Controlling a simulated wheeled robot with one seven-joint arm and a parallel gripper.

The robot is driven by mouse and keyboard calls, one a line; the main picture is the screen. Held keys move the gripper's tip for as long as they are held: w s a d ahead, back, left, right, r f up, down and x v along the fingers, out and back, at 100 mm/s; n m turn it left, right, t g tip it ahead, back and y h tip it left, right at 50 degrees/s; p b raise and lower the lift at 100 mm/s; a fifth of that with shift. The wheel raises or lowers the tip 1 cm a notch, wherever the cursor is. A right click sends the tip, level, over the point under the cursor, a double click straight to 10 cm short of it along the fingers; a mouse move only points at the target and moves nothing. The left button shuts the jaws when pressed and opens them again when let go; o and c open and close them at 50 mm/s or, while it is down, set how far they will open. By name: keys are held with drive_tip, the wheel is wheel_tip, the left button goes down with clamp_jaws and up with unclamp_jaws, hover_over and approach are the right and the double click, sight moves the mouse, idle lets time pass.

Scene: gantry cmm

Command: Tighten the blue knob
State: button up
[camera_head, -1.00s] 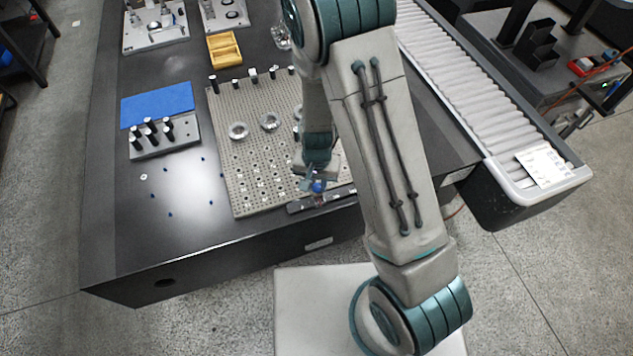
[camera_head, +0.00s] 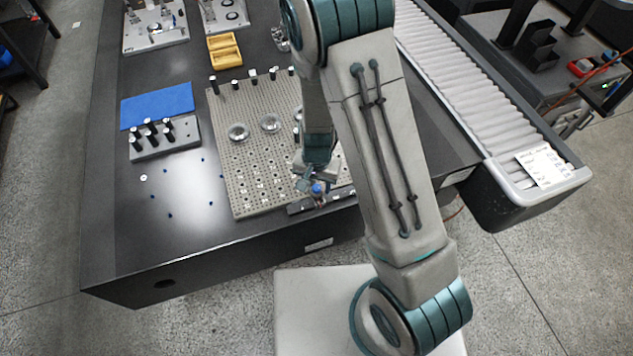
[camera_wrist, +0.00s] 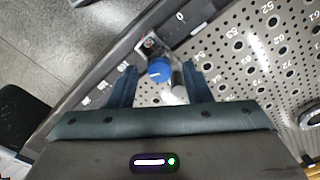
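The blue knob (camera_wrist: 160,71) sits at the front edge of the perforated plate (camera_wrist: 235,60), with a white pointer line on its face. It also shows in the head view (camera_head: 317,189) as a small blue spot at the fingertips. My gripper (camera_wrist: 161,72) is open. Its two fingers stand on either side of the knob, with a visible gap on each side. A grey cylindrical part (camera_wrist: 178,80) is beside the knob. Whether the knob is fully at fingertip depth cannot be told.
A dark rail (camera_head: 335,198) runs along the plate's front edge. Ring-shaped parts (camera_head: 239,132) and several black-topped posts stand on the plate. A block with black-topped pins (camera_head: 165,148) and a blue mat (camera_head: 157,105) lie to the left. The table's front left is mostly clear.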

sight(317, 187)
wheel_tip(317, 187, up, 14)
drive_tip(key=shift+p, duration=0.3)
idle(0.3)
drive_tip(key=shift+f, duration=0.1)
idle(0.4)
